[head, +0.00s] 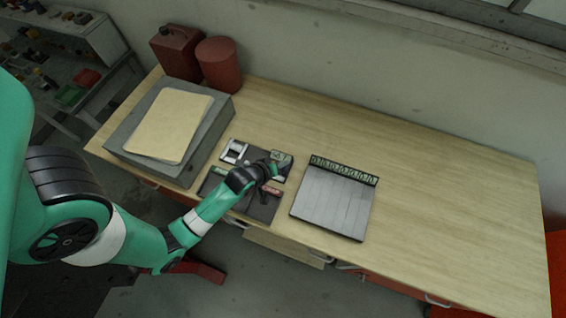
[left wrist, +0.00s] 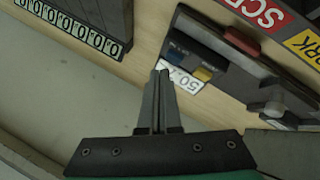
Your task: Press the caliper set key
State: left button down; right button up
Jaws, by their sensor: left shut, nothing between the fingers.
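The caliper (left wrist: 222,60) shows in the left wrist view as a dark body with a white readout (left wrist: 180,78) that begins "50". Beside the readout are a yellow key (left wrist: 203,74) and a small blue key (left wrist: 182,57). I cannot read which one is the set key. My left gripper (left wrist: 161,73) is shut and empty, with its fingertips close to the readout's edge. Whether they touch it cannot be told. In the head view, my left gripper (head: 270,168) hangs over the dark tray (head: 262,211) and hides part of the caliper. My right gripper is not in view.
A grey panel (head: 331,203) with a row of number tags lies right of the tray. A grey block (head: 200,150) with a tan pad stands left. Red cans (head: 218,64) stand behind it. The right of the wooden table (head: 455,200) is clear.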

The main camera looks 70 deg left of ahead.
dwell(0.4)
pick_arm(q)
jog(key=shift+f, duration=0.45)
jog(key=shift+f+b, duration=0.45)
jog(key=shift+b, duration=0.1)
dwell(0.3)
dwell(0.4)
jog(key=shift+r+p, duration=0.9)
jog(key=shift+p, duration=0.1)
notch_tip(320, 180, up, 5)
jog(key=p, duration=0.5)
dwell(0.4)
